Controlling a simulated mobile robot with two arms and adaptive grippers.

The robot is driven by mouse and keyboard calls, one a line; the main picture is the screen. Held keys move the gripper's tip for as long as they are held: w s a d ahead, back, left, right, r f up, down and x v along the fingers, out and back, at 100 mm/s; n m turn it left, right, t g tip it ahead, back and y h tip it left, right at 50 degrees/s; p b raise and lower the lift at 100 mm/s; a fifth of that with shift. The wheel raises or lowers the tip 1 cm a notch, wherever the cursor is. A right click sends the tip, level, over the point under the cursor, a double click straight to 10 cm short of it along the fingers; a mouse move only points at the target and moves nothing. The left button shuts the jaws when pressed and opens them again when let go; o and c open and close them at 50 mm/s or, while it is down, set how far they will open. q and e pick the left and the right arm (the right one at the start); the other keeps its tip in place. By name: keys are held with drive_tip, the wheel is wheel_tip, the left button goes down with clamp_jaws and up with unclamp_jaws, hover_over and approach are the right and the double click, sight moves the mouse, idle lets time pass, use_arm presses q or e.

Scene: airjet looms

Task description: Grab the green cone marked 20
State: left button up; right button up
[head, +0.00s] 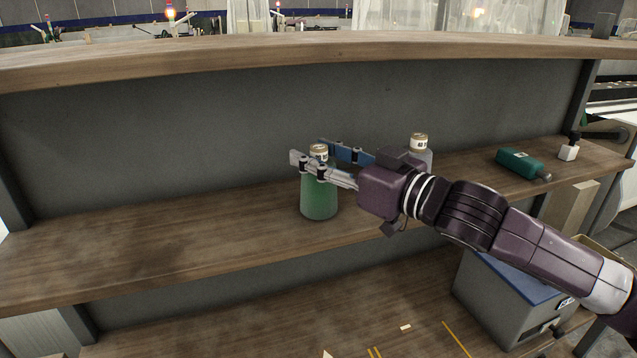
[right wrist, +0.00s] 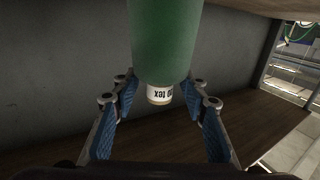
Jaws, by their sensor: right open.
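A green cone (head: 319,200) stands upright on the wooden shelf, with a pale label around its narrow top. In the right wrist view the green cone (right wrist: 166,40) shows upside down; its label reads "tex" with a number I cannot read clearly. My right gripper (head: 308,151) is open, with one finger on the near side and one behind the cone's upper part. In the right wrist view the right gripper (right wrist: 160,82) has blue-padded fingers on both sides of the cone, with gaps visible. My left gripper is not in view.
A pale cone with a labelled top (head: 419,142) stands partly hidden behind my right gripper. A teal cone (head: 518,163) lies on its side farther right. A grey bin with a blue top (head: 515,300) is below. The shelf's left part (head: 150,240) is clear.

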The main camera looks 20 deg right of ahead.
clamp_jaws()
drive_tip(key=shift+r, duration=0.1)
idle(0.5)
